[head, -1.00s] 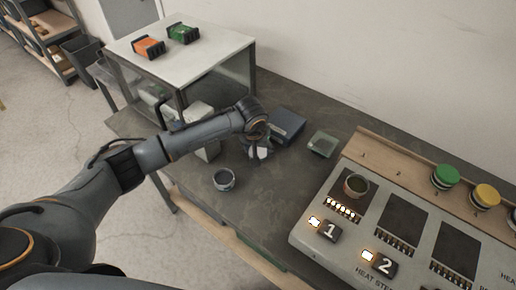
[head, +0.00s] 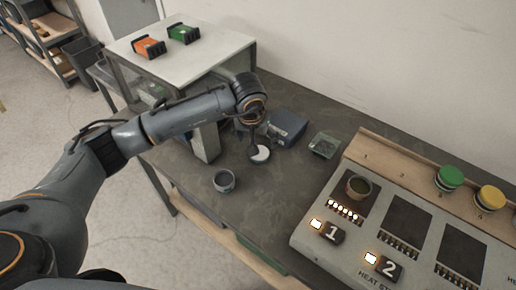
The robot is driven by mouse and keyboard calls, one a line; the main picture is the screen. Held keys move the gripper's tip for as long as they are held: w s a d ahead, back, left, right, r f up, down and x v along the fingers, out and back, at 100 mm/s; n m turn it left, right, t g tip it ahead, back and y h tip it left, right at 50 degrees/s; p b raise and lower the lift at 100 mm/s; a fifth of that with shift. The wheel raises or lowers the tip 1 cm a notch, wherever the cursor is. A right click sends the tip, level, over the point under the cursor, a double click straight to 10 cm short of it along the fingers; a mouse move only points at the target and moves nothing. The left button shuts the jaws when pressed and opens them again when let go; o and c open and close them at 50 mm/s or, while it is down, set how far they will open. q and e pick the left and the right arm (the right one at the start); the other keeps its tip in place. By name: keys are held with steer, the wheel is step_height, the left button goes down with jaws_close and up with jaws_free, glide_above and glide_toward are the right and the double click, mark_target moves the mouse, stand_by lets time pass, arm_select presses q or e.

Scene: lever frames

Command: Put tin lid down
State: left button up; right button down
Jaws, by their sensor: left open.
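A round pale tin lid (head: 261,155) lies on the dark worktop, just below my left gripper (head: 253,137). The gripper hangs over its far side, its fingers small and partly hidden by the wrist. It is open, and the lid looks free of it. An open grey tin (head: 224,181) stands on the worktop in front of the lid and to its left. My right gripper is not in view.
A blue box (head: 287,127) and a small clear-topped container (head: 324,145) stand right of the gripper. The heat station (head: 307,240) fills the right, with a tin (head: 358,187) on plate 1. Green (head: 450,176) and yellow (head: 489,197) lids sit behind. A white-topped cabinet (head: 205,52) stands behind my arm.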

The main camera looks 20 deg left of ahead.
arm_select(q)
steer(key=shift+b+v, duration=0.3)
steer(key=shift+v, duration=1.7)
